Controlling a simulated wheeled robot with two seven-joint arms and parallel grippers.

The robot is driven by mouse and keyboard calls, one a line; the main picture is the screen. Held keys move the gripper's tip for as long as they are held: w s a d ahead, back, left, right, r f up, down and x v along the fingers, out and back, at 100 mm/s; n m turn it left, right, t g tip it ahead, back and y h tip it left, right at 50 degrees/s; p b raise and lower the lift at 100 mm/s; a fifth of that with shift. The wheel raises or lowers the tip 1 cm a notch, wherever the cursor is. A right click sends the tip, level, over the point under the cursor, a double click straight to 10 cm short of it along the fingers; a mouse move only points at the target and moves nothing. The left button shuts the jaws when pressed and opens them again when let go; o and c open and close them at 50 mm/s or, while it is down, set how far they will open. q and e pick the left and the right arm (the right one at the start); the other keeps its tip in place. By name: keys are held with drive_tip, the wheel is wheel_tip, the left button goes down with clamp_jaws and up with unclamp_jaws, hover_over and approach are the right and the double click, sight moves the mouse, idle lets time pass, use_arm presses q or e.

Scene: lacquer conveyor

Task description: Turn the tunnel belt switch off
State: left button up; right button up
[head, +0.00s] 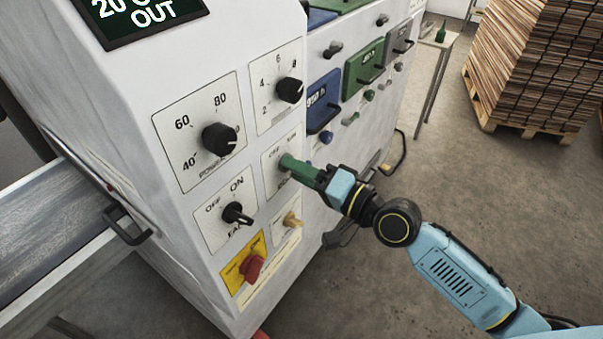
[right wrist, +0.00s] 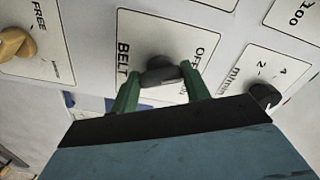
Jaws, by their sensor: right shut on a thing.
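The belt switch is a dark rotary knob (right wrist: 160,76) on a white plate (right wrist: 137,25) marked BELT, with OFF printed beside the knob in the right wrist view. My right gripper (right wrist: 161,84) has its green fingers shut on the knob, one on each side. Which mark the knob points to I cannot tell. In the head view my right gripper (head: 290,164) reaches in from the right and its fingertips are at the belt plate (head: 268,170); they hide the knob there. My left gripper is not in view.
Close around are the fan switch (head: 236,213), a power dial (head: 218,139), another dial (head: 290,90), a red knob (head: 251,267) on yellow and a tan knob (head: 291,220). A conveyor (head: 45,225) runs at left. Open floor lies right, before a wood stack (head: 535,65).

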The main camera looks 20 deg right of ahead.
drive_tip(key=shift+n, duration=0.5)
drive_tip(key=o, duration=1)
drive_tip(key=b+v, duration=0.3)
drive_tip(key=v, duration=1)
drive_tip(key=shift+s, duration=0.15)
drive_tip(key=shift+d, duration=0.1)
